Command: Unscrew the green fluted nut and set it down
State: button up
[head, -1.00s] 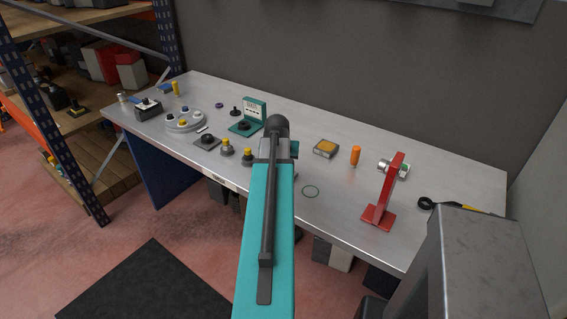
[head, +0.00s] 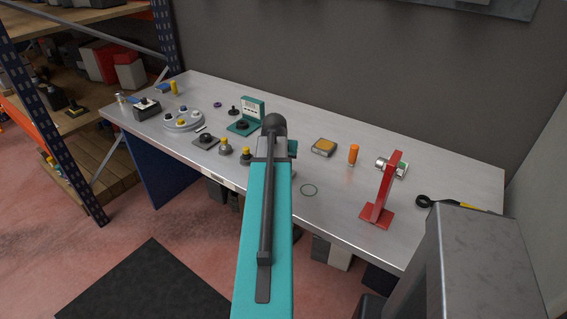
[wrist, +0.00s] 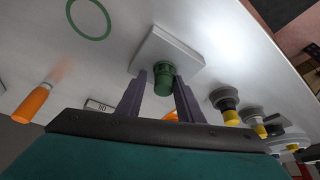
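In the wrist view the green fluted nut (wrist: 164,76) sits at the middle of a pale square plate (wrist: 178,50) on the bench. My gripper (wrist: 160,82) is open, with one dark finger on each side of the nut. The fingers look apart from the nut, though any contact is hard to judge from this angle. In the head view my arm hides the nut and the fingers.
An orange cylinder (head: 353,154) and a red stand (head: 382,192) with a metal fitting are on the right. The bench around the ring is clear.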

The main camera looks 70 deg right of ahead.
jog(key=shift+m, duration=0.5)
jog(key=shift+g, duration=0.3)
jog(key=shift+m+g, duration=0.3)
jog(key=shift+m, duration=0.6)
jog(key=shift+m+g, duration=0.3)
jog(key=shift+m, duration=0.6)
jog(key=shift+m+g, duration=0.3)
jog(key=shift+m, duration=0.7)
